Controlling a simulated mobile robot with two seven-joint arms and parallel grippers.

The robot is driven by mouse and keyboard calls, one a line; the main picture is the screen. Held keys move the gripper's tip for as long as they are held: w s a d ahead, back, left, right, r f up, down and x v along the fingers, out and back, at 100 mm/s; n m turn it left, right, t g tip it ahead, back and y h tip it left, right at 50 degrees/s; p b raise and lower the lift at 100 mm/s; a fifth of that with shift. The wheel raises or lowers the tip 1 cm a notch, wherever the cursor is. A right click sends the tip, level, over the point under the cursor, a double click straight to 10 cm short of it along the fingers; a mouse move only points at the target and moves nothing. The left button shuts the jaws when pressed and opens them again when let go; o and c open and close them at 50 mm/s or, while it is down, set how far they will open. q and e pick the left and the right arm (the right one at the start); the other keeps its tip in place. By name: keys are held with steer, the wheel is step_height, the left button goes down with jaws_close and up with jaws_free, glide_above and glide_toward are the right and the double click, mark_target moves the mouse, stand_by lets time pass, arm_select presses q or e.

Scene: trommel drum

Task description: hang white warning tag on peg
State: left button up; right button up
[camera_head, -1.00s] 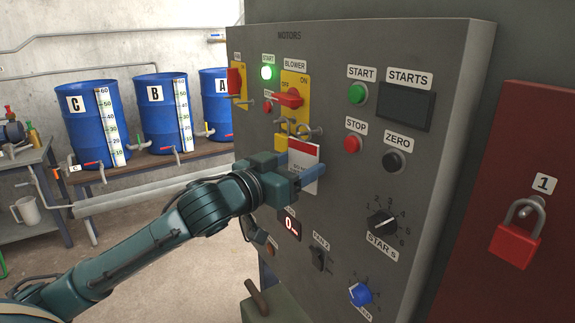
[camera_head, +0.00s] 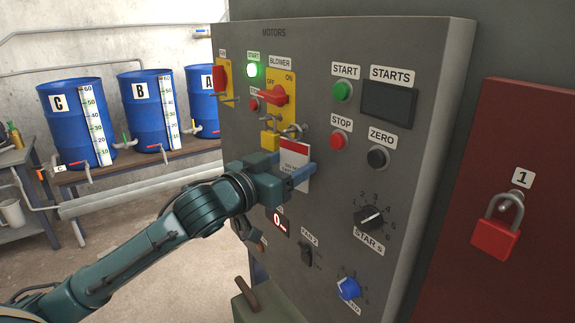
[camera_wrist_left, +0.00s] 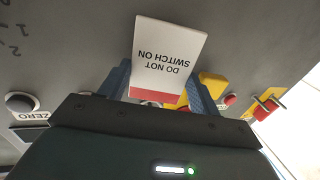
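The white warning tag (camera_head: 294,163) has a red band at its top and hangs upright close to the panel front, below the blower switch. In the left wrist view the tag (camera_wrist_left: 167,55) shows upside down and reads "DO NOT SWITCH ON". My left gripper (camera_head: 288,166) has its blue fingers at the tag's two side edges and is shut on it. A small metal peg (camera_head: 294,131) shows just above the tag, beside a yellow padlock (camera_head: 269,139). I cannot tell whether the tag's hole is around the peg. My right gripper is not in view.
The grey panel (camera_head: 410,260) carries a red blower switch (camera_head: 273,95), buttons and knobs close around the gripper. A red padlock (camera_head: 496,240) hangs on the dark red box at right. Blue drums (camera_head: 147,110) stand far left. Open floor lies below the arm.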

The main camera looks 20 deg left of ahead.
arm_select(q)
steer(key=o, duration=0.5)
steer(key=shift+o, duration=0.2)
